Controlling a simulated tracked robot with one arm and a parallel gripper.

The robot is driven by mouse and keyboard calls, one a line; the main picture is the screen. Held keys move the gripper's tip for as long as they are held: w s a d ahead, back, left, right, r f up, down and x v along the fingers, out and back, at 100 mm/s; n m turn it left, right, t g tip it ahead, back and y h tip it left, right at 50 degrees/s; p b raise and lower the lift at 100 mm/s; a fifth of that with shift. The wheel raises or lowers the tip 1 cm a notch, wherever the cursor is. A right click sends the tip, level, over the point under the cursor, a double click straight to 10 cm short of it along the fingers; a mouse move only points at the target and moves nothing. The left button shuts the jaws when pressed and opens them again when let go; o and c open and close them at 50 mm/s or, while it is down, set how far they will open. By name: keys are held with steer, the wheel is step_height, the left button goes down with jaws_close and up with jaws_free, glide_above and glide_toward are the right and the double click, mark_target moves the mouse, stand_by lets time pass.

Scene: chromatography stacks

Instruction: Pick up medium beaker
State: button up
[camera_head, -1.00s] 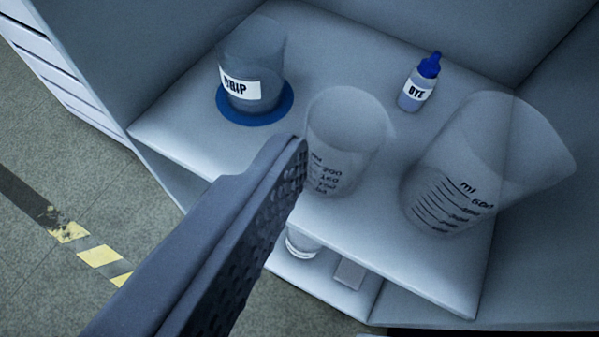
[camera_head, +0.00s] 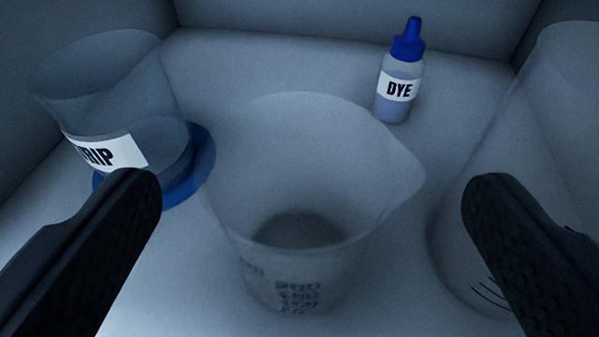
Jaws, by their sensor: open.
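The medium beaker (camera_head: 310,200) is clear, with dark volume marks on its near side, and stands upright on the white shelf (camera_head: 190,285) in the middle of the view. It looks empty. My gripper (camera_head: 312,195) is open, with one black finger on each side of the beaker in the picture. The left finger overlaps the labelled beaker and the right finger overlaps the large beaker. I see a gap between each finger and the medium beaker. Whether the fingertips reach the beaker's depth is hard to tell.
A beaker labelled DRIP or similar (camera_head: 105,100) stands on a blue round base (camera_head: 203,160) at left. A large clear beaker (camera_head: 500,150) stands close at right. A blue-capped DYE bottle (camera_head: 399,85) stands behind. Walls enclose the shelf.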

mark_target(302, 124)
steer(key=b+x, duration=0.1)
steer(key=x, duration=0.1)
steer(key=b+x, duration=0.1)
steer(key=x, duration=0.2)
steer(key=shift+a+f, duration=0.1)
steer(key=shift+a, duration=0.15)
steer(key=shift+w+d+f, duration=0.1)
steer(key=shift+w, duration=0.5)
steer(key=shift+c, duration=0.3)
steer(key=c, duration=1)
